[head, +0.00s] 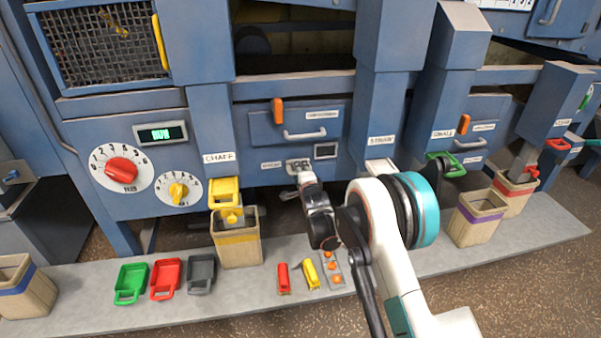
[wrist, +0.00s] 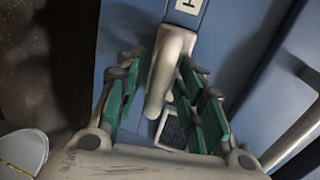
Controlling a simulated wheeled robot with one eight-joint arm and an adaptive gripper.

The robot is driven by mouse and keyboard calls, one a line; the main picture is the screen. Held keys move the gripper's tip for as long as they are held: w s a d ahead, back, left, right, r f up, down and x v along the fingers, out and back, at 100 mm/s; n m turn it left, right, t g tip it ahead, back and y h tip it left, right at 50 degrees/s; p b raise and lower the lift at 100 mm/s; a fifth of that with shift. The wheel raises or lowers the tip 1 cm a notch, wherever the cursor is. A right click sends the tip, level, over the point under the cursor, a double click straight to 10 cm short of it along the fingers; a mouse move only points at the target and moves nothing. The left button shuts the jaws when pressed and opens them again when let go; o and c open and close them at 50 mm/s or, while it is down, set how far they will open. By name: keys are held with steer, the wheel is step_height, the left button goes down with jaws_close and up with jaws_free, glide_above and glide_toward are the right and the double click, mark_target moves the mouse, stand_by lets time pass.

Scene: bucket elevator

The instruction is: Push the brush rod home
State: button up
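The brush rod's pale grey handle (wrist: 170,65) sticks out from the blue machine front beside a small white label (wrist: 190,5) in the wrist view. In the head view the rod's mount (head: 297,164) sits right of its label, mostly hidden by my gripper. My gripper (wrist: 160,100) is open, with green-padded fingers on both sides of the handle. A gap shows between the left pads and the handle; the right pads are closer, and I cannot tell if they touch. In the head view my gripper (head: 305,178) is at the rod. How far the rod stands out is unclear.
A drawer with a bar handle (head: 305,134) and orange latch (head: 277,111) is above. A small dark panel (head: 325,151) is right of the rod. A bucket with a yellow band (head: 238,245) stands left on the ledge. Green (head: 131,283), red (head: 165,279) and grey scoops (head: 202,273) lie in front.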

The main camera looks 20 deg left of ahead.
steer(key=v, duration=1.2)
steer(key=shift+d, duration=0.1)
